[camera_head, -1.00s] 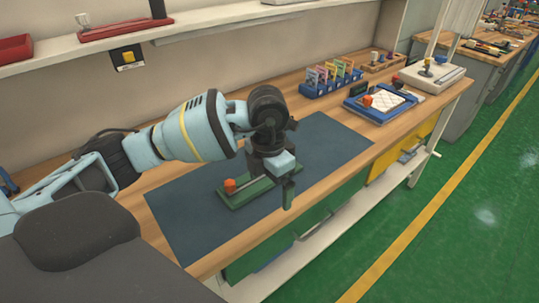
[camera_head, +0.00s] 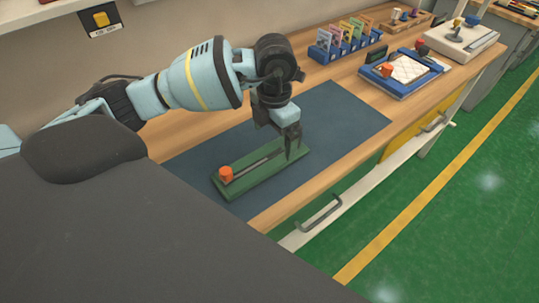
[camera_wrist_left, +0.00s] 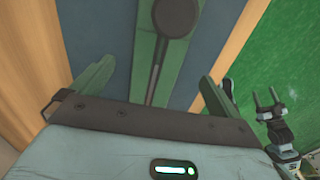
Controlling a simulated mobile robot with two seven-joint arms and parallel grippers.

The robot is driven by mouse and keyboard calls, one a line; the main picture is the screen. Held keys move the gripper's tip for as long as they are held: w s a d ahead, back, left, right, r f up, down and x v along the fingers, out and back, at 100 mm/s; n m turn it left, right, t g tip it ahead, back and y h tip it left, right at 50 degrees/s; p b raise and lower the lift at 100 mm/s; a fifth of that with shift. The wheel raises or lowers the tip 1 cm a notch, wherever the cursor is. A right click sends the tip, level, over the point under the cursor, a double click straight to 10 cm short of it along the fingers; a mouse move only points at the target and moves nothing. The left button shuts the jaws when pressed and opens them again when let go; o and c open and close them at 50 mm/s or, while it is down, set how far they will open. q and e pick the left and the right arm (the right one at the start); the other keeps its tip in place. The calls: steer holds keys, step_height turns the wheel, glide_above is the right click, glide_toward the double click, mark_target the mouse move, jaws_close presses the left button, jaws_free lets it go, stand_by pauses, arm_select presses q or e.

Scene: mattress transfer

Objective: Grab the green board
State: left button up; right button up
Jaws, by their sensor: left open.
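The green board (camera_head: 262,176) lies on the dark blue mat (camera_head: 335,118), with an orange knob (camera_head: 225,174) at its left end and a thin dark rod along it. My left gripper (camera_head: 292,150) points down over the board's right end. In the left wrist view my left gripper (camera_wrist_left: 157,80) has its two green fingers spread, with the green board (camera_wrist_left: 146,50) showing between them. A dark round piece sits on the rod there. I cannot tell how high the fingertips are above the board. A small dark two-pronged gripper (camera_wrist_left: 270,105), apparently my right one, shows at the right.
A blue-framed tray (camera_head: 400,75) and a blue card rack (camera_head: 345,42) stand farther back right on the wooden workbench (camera_head: 365,128). A pale device (camera_head: 462,42) stands beyond. The mat right of the board is clear. The bench edge runs close along the front.

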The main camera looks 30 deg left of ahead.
mark_target(272, 156)
arm_select(q)
steer(key=shift+f, duration=0.65)
step_height(272, 156, down, 5)
steer(key=shift+a+r, duration=0.1)
arm_select(e)
steer(key=shift+w+a+r, duration=0.1)
steer(key=shift+w+r, duration=0.3)
steer(key=shift+w, duration=0.15)
arm_select(q)
steer(key=c, duration=1.4)
arm_select(e)
steer(key=shift+s+f, duration=0.1)
arm_select(q)
steer(key=shift+r, duration=0.1)
